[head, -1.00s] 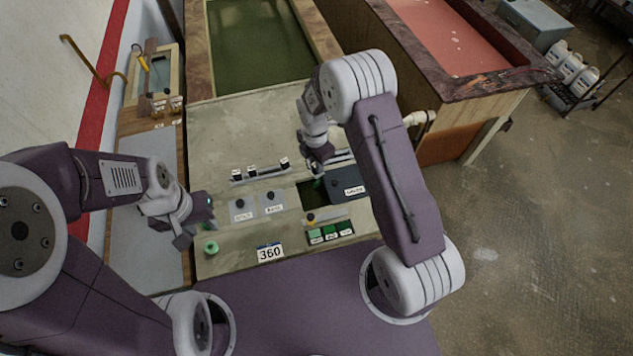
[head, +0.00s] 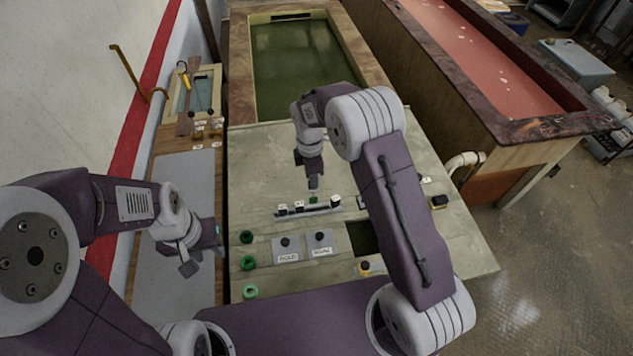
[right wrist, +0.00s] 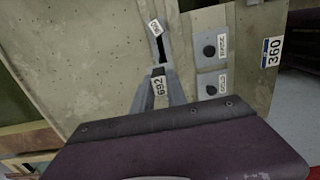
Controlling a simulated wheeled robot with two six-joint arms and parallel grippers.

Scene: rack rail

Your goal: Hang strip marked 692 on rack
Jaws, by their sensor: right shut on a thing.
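In the head view, my right gripper (head: 313,184) points down just above the middle of the rack rail (head: 320,211). A small green piece shows below its tips; whether it touches the rail cannot be told. White-labelled pieces stand on the rail to both sides. My left gripper (head: 200,250) is at the left, over the grey side panel, away from the rail; its jaw gap is unclear.
Two grey plates with black knobs (head: 286,247) (head: 319,241) lie in front of the rail. A dark opening (head: 361,238) is to their right, partly behind my arm. Green round pieces (head: 248,263) line the left edge. The bench (head: 262,165) behind the rail is clear.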

